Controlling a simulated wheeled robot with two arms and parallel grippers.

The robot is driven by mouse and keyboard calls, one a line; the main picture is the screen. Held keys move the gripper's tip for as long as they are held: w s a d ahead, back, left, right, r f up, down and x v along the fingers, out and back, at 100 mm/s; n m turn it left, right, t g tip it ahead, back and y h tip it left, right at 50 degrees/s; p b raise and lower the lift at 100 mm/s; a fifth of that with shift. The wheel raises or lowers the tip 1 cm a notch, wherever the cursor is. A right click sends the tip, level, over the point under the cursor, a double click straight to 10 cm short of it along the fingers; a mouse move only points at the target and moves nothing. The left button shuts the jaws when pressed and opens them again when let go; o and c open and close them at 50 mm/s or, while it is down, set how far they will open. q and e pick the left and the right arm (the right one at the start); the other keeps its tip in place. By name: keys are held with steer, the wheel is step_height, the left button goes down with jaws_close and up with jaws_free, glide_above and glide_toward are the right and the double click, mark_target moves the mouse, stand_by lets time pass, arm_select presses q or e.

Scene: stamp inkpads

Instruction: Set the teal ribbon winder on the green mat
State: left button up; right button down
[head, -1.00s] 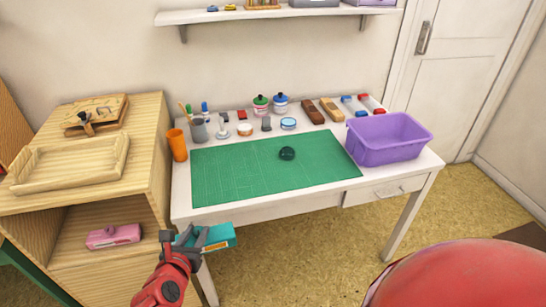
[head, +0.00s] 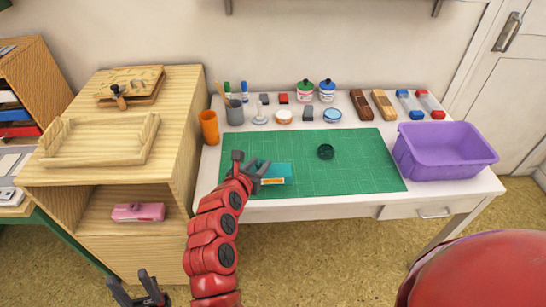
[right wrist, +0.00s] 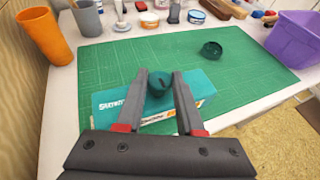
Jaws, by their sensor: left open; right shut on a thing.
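The teal ribbon winder (head: 277,173) is a box with a printed label on its side and a dark teal round knob (right wrist: 160,84) on top. My right gripper (head: 260,168) is shut on it; in the right wrist view its fingers lie on either side of the knob. The winder is over the front left part of the green mat (head: 365,172). I cannot tell whether its underside touches the mat. My left gripper (head: 131,278) is open and empty, low in front of the wooden shelf unit.
A dark green round piece (head: 326,152) lies on the mat, right of the winder. An orange cup (head: 209,127) stands left of the mat, a purple bin (head: 445,155) right of it. Jars and stamps line the back. The mat's right part is clear.

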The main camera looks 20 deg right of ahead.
steer(key=w+d+f+p, duration=0.1)
steer(key=w+d+f, duration=0.3)
steer(key=shift+d+f, duration=0.1)
steer(key=c, duration=0.5)
jaws_free()
steer(key=shift+s, duration=0.1)
